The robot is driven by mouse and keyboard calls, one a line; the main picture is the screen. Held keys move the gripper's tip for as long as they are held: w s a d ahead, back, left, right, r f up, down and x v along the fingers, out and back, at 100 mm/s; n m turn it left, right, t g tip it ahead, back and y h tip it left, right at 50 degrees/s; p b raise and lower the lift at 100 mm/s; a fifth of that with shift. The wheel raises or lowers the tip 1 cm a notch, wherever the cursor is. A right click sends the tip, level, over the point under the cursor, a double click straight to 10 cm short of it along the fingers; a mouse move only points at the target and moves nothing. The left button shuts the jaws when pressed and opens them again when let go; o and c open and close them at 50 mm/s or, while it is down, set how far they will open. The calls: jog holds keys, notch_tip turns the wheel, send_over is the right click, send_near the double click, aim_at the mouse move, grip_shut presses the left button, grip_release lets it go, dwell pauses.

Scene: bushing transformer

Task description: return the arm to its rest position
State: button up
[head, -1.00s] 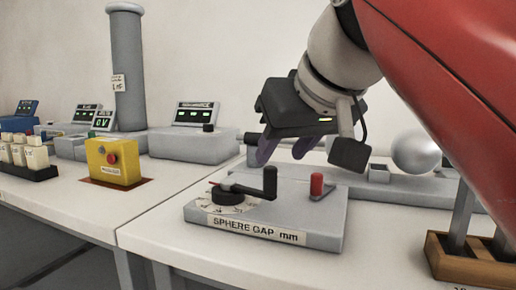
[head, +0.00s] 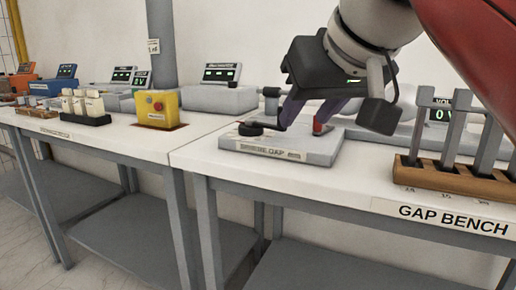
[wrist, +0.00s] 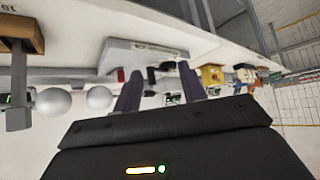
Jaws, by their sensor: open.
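My gripper (head: 306,112) is open and empty in the head view. It hangs at the sphere gap unit (head: 285,150), a grey box with a label on its front, a black dial and crank, and a red knob (head: 320,124). One finger overlaps the red knob in the picture; I cannot tell whether they touch. The wrist view shows the two dark purple fingers (wrist: 160,90) spread apart with nothing between them. The sphere gap unit (wrist: 145,54) appears beyond them, turned over in that view.
A wooden rack (head: 455,180) with upright grey bars stands right on the gap bench (head: 340,172). A yellow box (head: 157,108) with a red button sits on the bench to the left. Two metal spheres (wrist: 75,100) show in the wrist view. The floor in front is clear.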

jog(key=s+d+f+m+g+h, duration=0.1)
jog(key=s+d+f, duration=0.1)
jog(key=f, duration=0.9)
jog(key=s+d+f+m+g+h, duration=0.1)
jog(key=s+d+f, duration=0.2)
jog(key=f, duration=0.9)
jog(key=s+d+f+m+g+h, duration=0.1)
jog(key=s+d+f, duration=0.1)
jog(key=f, duration=1)
jog(key=shift+s+d+f+m, duration=0.15)
jog(key=shift+s+d+m, duration=0.25)
jog(key=shift+d, duration=0.35)
